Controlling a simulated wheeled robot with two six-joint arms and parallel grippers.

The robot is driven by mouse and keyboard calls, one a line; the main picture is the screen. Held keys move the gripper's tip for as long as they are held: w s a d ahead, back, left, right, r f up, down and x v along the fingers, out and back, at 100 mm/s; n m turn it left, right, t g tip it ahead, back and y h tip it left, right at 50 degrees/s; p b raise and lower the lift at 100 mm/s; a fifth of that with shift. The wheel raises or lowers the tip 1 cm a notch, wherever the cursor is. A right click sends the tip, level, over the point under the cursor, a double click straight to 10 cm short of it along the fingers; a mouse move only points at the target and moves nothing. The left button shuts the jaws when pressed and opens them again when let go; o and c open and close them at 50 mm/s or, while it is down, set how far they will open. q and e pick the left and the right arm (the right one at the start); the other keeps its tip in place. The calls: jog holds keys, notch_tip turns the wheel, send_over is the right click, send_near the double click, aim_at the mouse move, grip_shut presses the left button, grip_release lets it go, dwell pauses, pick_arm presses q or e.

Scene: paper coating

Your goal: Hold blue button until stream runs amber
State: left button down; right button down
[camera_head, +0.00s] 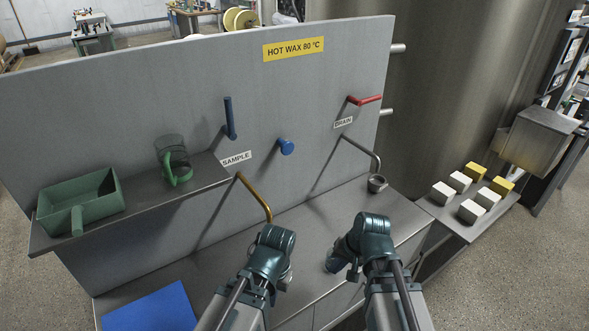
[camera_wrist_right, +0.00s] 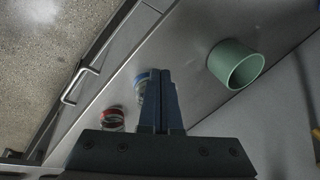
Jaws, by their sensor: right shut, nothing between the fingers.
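The round blue button (camera_head: 286,146) sticks out from the middle of the grey panel and nothing touches it. Left of it the amber-coloured sample spout (camera_head: 256,198) bends down over the counter. I see no stream under it; my left arm hides part of the area below. My right gripper (camera_head: 334,265) is low over the counter, well below the button. In the right wrist view its fingers (camera_wrist_right: 161,78) are together and empty. My left gripper (camera_head: 285,278) is low in front of the spout, its fingers mostly hidden by its wrist.
A blue lever (camera_head: 229,118) and red lever (camera_head: 364,100) project from the panel. The right wrist view shows a green cylinder (camera_wrist_right: 235,65) and a red-and-white can (camera_wrist_right: 112,119).

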aim_at(289, 149)
jog(key=w+a+r+m+t+y, duration=0.5)
jog(key=w+a+r+m+y, duration=0.15)
jog(key=r+m, duration=0.35)
jog(key=w+d+r+m+t, duration=0.3)
jog(key=w+r+m+t, duration=0.3)
jog(key=r+m, duration=0.4)
jog(key=m+t, duration=0.1)
jog(key=m, duration=0.5)
jog(key=shift+w+r+t, duration=0.3)
jog(key=shift+w, duration=0.1)
jog(key=shift+y, duration=0.25)
jog(key=x, duration=1.4)
